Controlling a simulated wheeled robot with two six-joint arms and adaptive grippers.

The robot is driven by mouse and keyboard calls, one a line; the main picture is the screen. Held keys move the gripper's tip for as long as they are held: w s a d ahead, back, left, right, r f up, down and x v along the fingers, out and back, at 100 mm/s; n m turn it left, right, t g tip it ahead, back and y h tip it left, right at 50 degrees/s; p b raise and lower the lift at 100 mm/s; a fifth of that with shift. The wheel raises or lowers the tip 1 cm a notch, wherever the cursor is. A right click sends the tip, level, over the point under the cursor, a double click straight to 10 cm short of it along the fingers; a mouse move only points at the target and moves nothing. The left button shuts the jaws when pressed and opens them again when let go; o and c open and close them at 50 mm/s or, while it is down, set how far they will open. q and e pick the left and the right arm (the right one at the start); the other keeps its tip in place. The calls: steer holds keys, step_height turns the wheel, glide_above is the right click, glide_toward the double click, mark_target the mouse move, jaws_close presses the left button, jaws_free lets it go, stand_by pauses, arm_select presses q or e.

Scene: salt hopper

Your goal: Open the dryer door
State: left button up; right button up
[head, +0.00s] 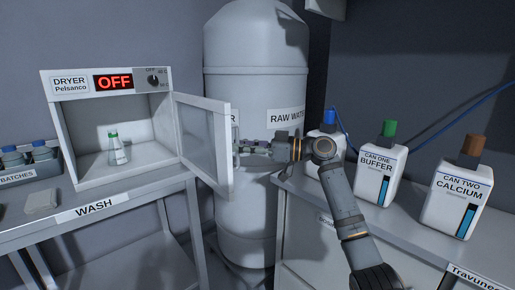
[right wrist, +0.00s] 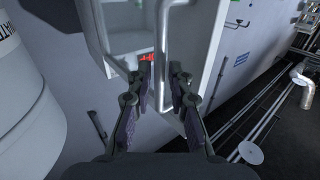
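The dryer (head: 108,82) is a white box on the left bench, with a red OFF display. Its door (head: 219,150) stands open, swung out to the right, showing the inside. My right gripper (head: 240,147) points left beside the door's outer edge. In the right wrist view the gripper (right wrist: 161,75) has its two fingers apart, with a pale upright bar (right wrist: 163,45), apparently the door handle, in line with the gap. I cannot tell whether the fingers touch it. My left gripper is not in view.
A flask (head: 117,152) with a green cap stands inside the dryer. A large raw water tank (head: 255,65) stands behind the door and gripper. Canisters for buffer (head: 376,172) and calcium (head: 458,200) stand on the right bench. A batches rack (head: 30,172) is at far left.

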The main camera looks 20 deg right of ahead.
steer(key=v, duration=1)
steer(key=shift+s+d, duration=0.2)
steer(key=shift+d, duration=0.1)
